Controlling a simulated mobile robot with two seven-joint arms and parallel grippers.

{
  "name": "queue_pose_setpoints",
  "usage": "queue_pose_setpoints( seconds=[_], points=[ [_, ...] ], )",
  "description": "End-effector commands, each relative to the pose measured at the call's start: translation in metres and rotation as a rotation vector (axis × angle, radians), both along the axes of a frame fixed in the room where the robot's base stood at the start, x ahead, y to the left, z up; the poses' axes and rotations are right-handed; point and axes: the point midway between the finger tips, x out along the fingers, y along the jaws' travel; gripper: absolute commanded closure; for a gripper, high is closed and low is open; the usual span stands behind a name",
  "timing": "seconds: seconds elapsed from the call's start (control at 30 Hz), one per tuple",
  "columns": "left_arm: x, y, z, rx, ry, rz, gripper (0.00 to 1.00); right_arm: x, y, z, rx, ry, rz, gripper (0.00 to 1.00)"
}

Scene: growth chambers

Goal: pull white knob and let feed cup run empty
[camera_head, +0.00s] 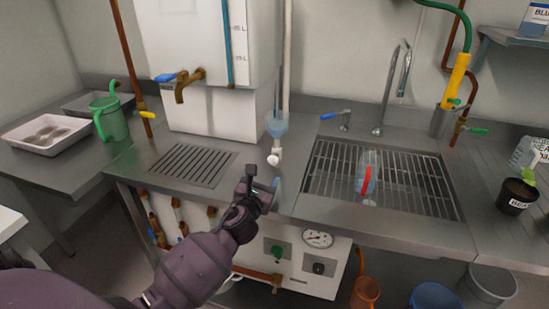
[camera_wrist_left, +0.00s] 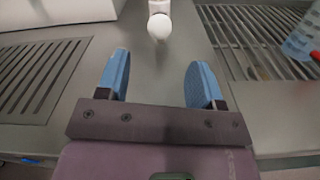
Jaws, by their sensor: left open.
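The white knob (camera_head: 273,159) sits below the pale blue feed cup (camera_head: 277,124), in front of a vertical pipe between the drain grate and the sink. In the left wrist view the white knob (camera_wrist_left: 159,26) is at the top, ahead of the fingertips and apart from them. My left gripper (camera_head: 262,188) is in front of the knob, nearer the counter's front edge. In the left wrist view its blue-padded fingers (camera_wrist_left: 158,78) are open with nothing between them. How full the feed cup is cannot be made out. My right gripper is not in view.
A clear jug with a red handle (camera_head: 367,178) stands on the sink grid (camera_head: 420,185). A slotted drain grate (camera_head: 190,165) lies left of the knob. A white tank with a brass tap (camera_head: 188,84) stands behind. A green jug (camera_head: 110,119) is at the left.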

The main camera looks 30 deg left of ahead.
Motion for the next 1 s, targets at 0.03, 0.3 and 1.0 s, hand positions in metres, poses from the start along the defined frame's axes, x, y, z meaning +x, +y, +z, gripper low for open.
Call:
queue_pose_setpoints(
  seconds=[0.03,0.3,1.0],
  points=[
    [0.008,0.002,0.0,0.001,-0.002,0.0,0.39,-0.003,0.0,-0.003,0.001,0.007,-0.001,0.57],
    [0.051,0.015,-0.001,-0.001,0.001,0.0,0.39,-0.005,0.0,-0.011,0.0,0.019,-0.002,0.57],
    [0.102,0.029,0.0,-0.002,-0.001,0.0,0.39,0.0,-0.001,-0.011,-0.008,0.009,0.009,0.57]
  ],
)
